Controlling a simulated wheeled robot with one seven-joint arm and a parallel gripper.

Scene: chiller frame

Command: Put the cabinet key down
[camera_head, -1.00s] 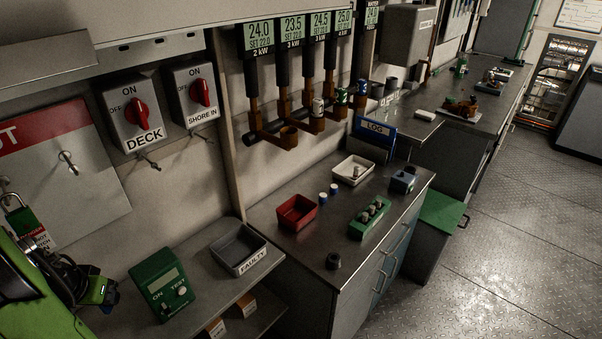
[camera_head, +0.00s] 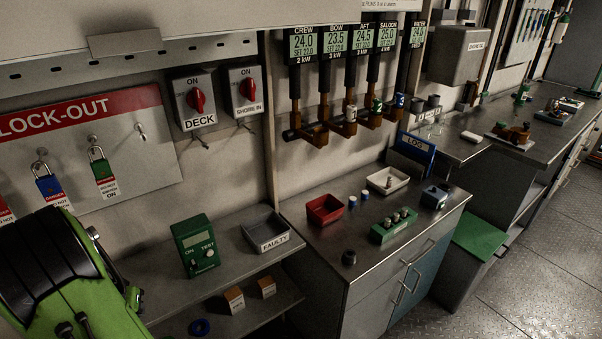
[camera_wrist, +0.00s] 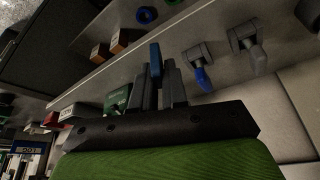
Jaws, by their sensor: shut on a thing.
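My gripper (camera_wrist: 160,85) shows in the wrist view, its two dark fingers shut on a narrow blue piece (camera_wrist: 155,58). I take this to be the cabinet key; most of it is hidden between the fingers. In the head view my green and black arm fills the lower left, and the fingertips and key cannot be made out there. In the wrist view the fingers point toward a grey surface with a blue-handled fitting (camera_wrist: 200,68) and a grey-handled fitting (camera_wrist: 247,46) to their right. I cannot tell whether the key touches anything.
A green tester (camera_head: 196,245) and a grey FAULTY tray (camera_head: 264,229) stand on the shelf. Below are orange-brown boxes (camera_head: 234,300) and a blue ring (camera_head: 200,327). The lock-out board (camera_head: 140,175) holds padlocks. The workbench carries a red tray (camera_head: 324,209) and a green block (camera_head: 393,226).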

